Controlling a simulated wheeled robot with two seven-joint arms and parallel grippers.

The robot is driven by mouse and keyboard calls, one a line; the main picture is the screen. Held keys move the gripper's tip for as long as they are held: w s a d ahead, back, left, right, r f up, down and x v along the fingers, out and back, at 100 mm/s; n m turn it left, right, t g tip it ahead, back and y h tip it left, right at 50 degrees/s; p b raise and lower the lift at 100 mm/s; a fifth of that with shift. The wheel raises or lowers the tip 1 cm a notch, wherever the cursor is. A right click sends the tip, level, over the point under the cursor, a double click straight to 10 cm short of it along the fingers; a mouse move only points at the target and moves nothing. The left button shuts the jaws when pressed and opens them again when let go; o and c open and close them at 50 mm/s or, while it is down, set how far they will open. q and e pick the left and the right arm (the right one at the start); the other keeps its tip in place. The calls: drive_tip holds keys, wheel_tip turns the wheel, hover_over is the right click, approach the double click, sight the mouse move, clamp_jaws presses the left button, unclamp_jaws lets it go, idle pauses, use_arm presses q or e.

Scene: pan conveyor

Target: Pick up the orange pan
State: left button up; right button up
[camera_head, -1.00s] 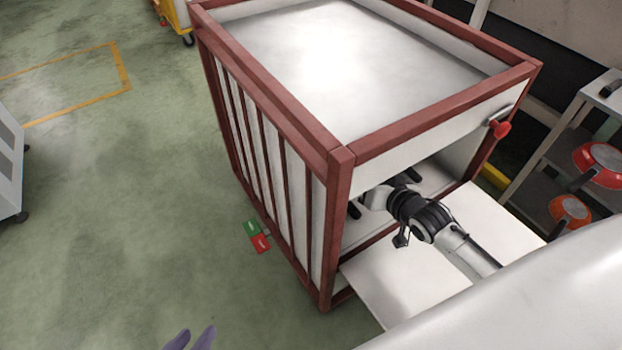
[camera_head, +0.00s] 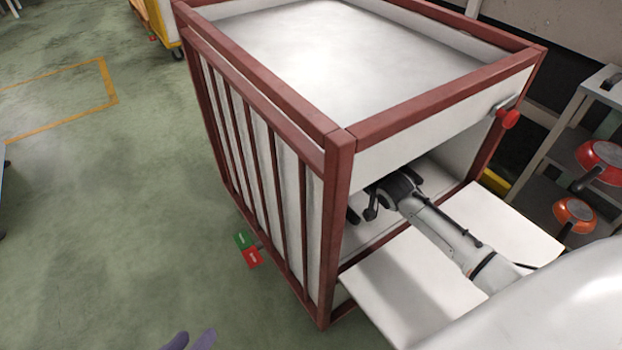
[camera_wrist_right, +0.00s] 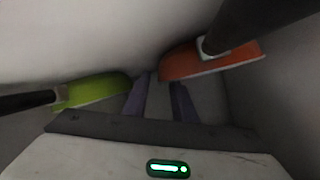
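In the right wrist view an orange pan (camera_wrist_right: 212,62) with a thick dark handle is tilted at the upper right. A green pan (camera_wrist_right: 92,91) with a dark handle is at the left. My right gripper (camera_wrist_right: 162,82) has its two fingers apart between the pans, with nothing seen between them. In the head view my right arm reaches into the open lower space of the red-framed white cart (camera_head: 340,150), which hides that gripper and these pans.
A grey shelf (camera_head: 560,145) at the right holds a red pan (camera_head: 606,158) and a smaller orange one (camera_head: 575,211). A white panel (camera_head: 390,285) juts from the cart's open side.

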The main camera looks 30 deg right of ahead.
drive_tip(key=shift+w+f, duration=0.1)
drive_tip(key=shift+w, duration=0.25)
clamp_jaws()
